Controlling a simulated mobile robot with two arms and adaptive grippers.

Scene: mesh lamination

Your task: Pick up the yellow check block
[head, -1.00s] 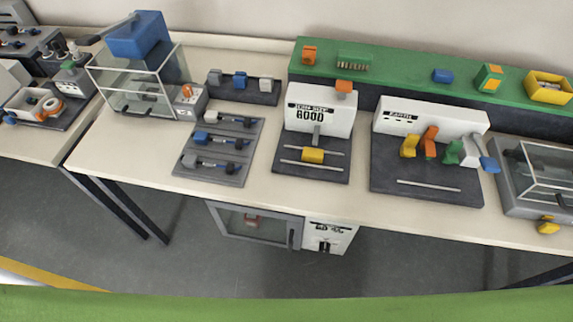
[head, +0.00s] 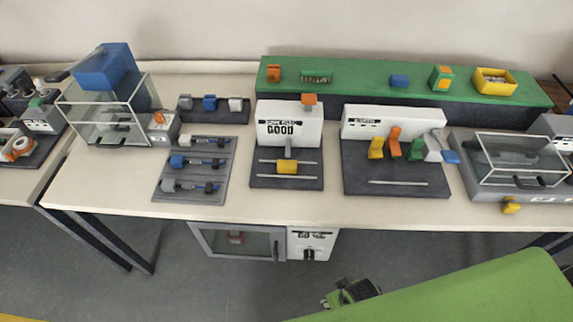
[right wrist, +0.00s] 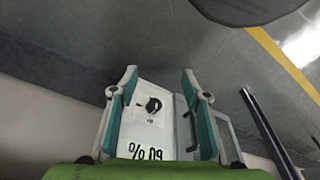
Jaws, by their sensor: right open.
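A yellow block (head: 287,167), which looks like the check block, sits on the rods at the front of the white device marked GOOD (head: 289,130), in the middle of the bench in the head view. My right gripper (head: 346,293) is low in front of the bench, below and well apart from the block, partly covered by my green arm. In the right wrist view my right gripper (right wrist: 159,76) is open with nothing between its teal fingers. The block is not in the right wrist view. My left gripper is not in view.
A panel with yellow, orange and green levers (head: 395,148) stands right of the block. A grey tray of cylinders (head: 193,183) lies left. A green shelf (head: 360,75) runs along the back. Below the bench is a white box with a knob (head: 312,246).

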